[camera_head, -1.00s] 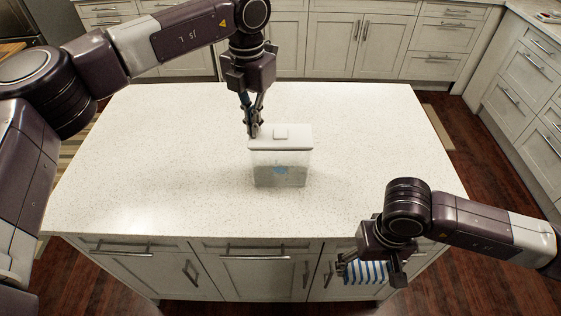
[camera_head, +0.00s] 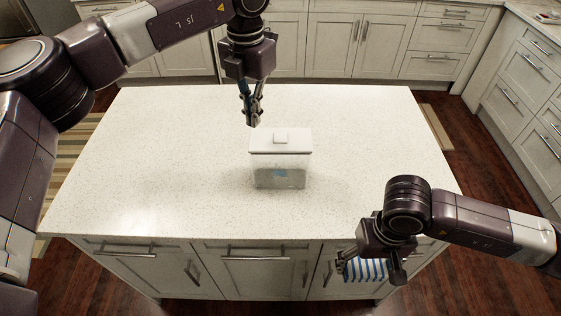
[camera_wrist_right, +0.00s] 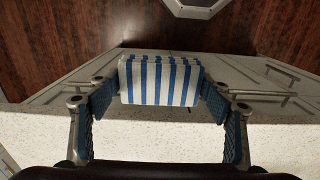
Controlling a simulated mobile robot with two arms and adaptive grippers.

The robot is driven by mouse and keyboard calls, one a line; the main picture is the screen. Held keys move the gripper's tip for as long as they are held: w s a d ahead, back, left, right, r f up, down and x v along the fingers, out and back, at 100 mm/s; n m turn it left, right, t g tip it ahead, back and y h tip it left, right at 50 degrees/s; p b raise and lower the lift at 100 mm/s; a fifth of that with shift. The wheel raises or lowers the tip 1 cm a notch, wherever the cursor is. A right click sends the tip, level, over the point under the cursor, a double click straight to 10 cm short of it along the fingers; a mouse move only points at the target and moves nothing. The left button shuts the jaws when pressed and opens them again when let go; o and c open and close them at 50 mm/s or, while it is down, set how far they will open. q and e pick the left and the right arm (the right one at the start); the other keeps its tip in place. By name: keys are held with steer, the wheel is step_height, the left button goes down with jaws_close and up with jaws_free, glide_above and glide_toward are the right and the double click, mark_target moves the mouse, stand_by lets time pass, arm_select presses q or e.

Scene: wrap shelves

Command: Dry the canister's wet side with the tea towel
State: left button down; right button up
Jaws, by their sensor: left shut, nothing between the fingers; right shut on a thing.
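The canister (camera_head: 281,158) is a clear box with a white lid and a small knob. It stands upright near the middle of the island, with a bluish patch on its near side. My left gripper (camera_head: 251,122) is shut and empty, pointing down just behind the canister's left back corner. My right gripper (camera_head: 371,272) is shut on the blue-and-white striped tea towel (camera_head: 366,268) in front of the island's front edge. The towel also shows folded between the fingers in the right wrist view (camera_wrist_right: 160,84).
The white speckled island top (camera_head: 150,170) is clear around the canister. Its front edge and the drawers (camera_head: 256,249) below lie close to my right gripper. White cabinets (camera_head: 360,45) line the back and right, across a dark wood floor.

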arm_select(q)
steer(key=shift+r, duration=0.65)
arm_select(e)
steer(key=shift+r, duration=0.4)
arm_select(q)
steer(key=shift+r, duration=0.1)
step_height(320, 180, up, 12)
